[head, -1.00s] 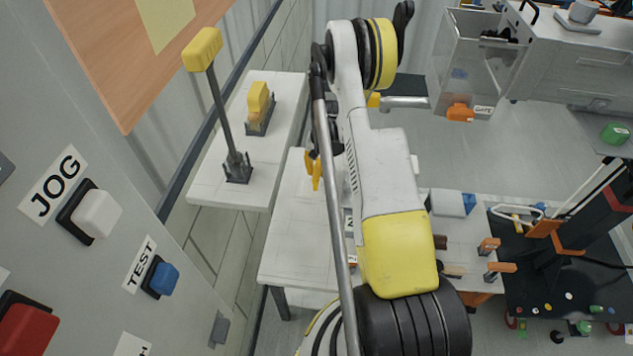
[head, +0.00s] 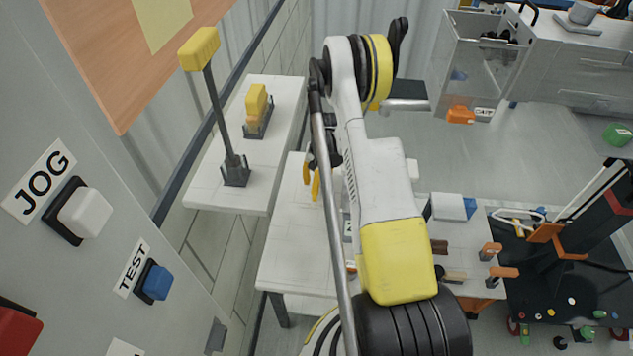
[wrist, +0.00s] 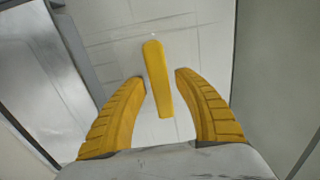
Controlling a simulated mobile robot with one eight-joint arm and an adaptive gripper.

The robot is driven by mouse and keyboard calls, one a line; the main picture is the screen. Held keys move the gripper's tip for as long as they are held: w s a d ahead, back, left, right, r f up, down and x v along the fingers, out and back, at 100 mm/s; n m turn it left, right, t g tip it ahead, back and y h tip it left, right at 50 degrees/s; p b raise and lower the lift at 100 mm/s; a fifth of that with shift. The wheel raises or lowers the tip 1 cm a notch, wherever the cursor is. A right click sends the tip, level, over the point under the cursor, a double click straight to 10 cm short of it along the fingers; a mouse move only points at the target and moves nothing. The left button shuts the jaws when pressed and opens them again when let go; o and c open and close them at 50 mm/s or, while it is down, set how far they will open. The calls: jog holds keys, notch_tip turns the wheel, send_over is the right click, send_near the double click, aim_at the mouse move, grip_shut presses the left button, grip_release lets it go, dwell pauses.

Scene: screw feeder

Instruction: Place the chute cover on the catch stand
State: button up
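My gripper (wrist: 160,88) is open, its two ridged yellow fingers apart. In the wrist view a smooth yellow bar (wrist: 157,75) shows between and beyond the fingertips, over a white surface; I see a gap on each side of it. In the head view my gripper (head: 311,182) is partly hidden by my arm, above the lower white table (head: 285,245). No part is plainly marked as the chute cover or catch stand. On the raised white shelf (head: 215,185), a yellow block (head: 257,103) sits in a dark holder and a yellow-topped post (head: 200,48) rises from a dark foot.
A panel with JOG (head: 85,212) and TEST (head: 157,282) buttons stands close at left. A clear bin with an orange gate handle (head: 460,115) is at the upper right. Small orange and brown parts lie right of my arm. A black-topped cart (head: 560,290) stands further right.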

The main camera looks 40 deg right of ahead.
aim_at(319, 180)
notch_tip(319, 180, up, 12)
jog(key=p, duration=0.4)
jog(key=shift+s+d, duration=0.3)
jog(key=shift+s, duration=0.05)
